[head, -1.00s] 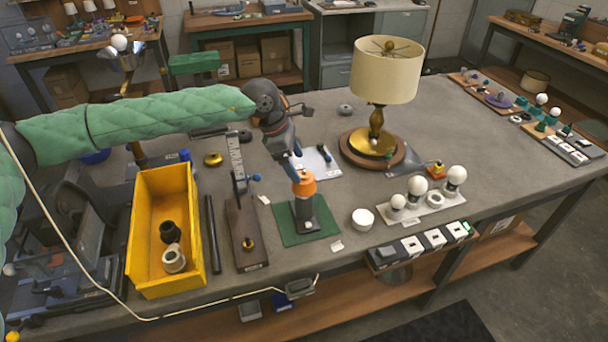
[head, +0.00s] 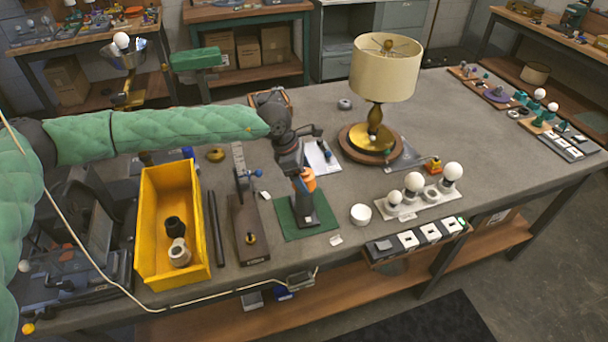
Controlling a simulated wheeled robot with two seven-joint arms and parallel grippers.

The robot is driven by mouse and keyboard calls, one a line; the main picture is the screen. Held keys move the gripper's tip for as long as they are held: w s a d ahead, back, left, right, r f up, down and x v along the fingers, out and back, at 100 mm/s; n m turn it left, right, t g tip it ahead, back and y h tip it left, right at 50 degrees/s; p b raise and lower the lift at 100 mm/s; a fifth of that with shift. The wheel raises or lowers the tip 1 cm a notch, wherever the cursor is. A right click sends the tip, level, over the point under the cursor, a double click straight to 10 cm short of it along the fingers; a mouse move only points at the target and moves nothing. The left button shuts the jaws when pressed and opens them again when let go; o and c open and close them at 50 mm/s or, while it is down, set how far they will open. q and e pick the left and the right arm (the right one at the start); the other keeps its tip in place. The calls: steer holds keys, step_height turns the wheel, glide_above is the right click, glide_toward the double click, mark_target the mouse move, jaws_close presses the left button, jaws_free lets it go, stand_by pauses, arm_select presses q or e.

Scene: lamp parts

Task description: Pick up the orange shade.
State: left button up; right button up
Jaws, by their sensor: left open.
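The orange shade (head: 309,181) sits on top of a dark upright stand (head: 305,212) on a green mat (head: 287,224). My left gripper (head: 299,187) reaches down from above at the shade and hides its left and middle parts. Only an orange strip shows at the gripper's right side. The jaws are open; whether a finger touches the shade I cannot tell. My right gripper is not in view.
A yellow bin (head: 157,275) stands to the left, with a wooden block (head: 247,232) carrying an upright metal piece beside the mat. A lamp (head: 386,70) stands behind right. A white round part (head: 361,214) and a bulb tray (head: 420,206) lie to the right.

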arm_select(q)
steer(key=c, duration=1.1)
steer(key=shift+r, duration=0.15)
